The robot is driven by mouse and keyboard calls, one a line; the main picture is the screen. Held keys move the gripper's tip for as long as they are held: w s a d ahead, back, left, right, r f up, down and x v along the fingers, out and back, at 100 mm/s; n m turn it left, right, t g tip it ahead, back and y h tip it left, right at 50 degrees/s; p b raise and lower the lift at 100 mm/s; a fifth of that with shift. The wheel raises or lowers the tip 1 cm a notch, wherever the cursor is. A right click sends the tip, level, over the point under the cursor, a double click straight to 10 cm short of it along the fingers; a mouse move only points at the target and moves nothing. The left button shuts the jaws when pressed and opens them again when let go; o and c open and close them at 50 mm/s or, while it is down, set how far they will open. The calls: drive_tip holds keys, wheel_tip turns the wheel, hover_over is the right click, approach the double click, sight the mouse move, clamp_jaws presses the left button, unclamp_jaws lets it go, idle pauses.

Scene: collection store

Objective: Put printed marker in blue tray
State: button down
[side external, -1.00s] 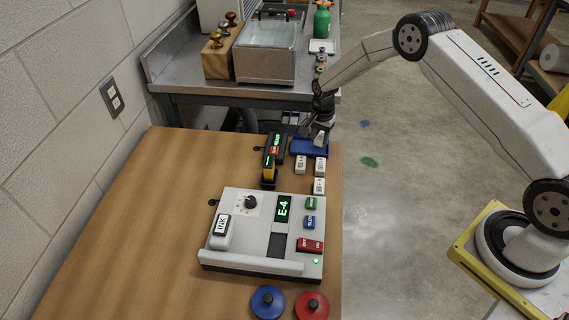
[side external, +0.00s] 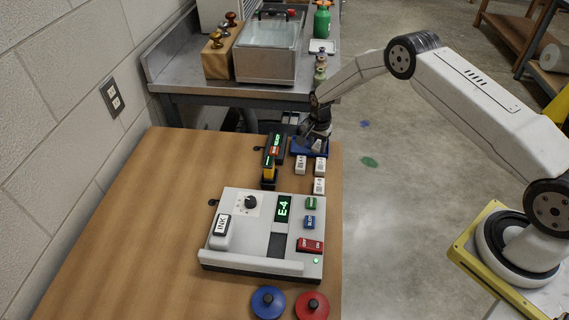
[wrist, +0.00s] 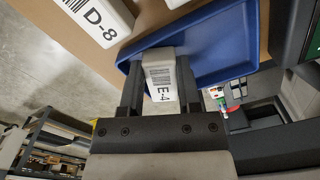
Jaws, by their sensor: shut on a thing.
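The printed marker (wrist: 162,82) is a white block labelled E-4. In the wrist view my gripper (wrist: 160,85) is shut on it, one finger on each side. The blue tray (wrist: 225,45) lies directly beyond the marker in that view; whether the marker touches its floor I cannot tell. In the side view my gripper (side external: 316,146) is at the blue tray (side external: 297,147), over its right part. The tray sits at the far right corner of the wooden table. My gripper hides part of the tray there.
Several white labelled blocks (side external: 319,186) stand just in front of the tray, one reading D-8 (wrist: 100,18) in the wrist view. A dark device with lit displays (side external: 271,160) stands left of them. The printing machine (side external: 262,235) showing E-4 is nearer. The table's left side is clear.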

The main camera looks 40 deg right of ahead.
sight(317, 147)
drive_tip(key=shift+f, duration=0.1)
drive_tip(key=c, duration=0.6)
unclamp_jaws()
wheel_tip(317, 147, up, 12)
drive_tip(key=shift+r, duration=0.1)
idle(0.4)
drive_tip(key=shift+r, duration=0.1)
idle(0.4)
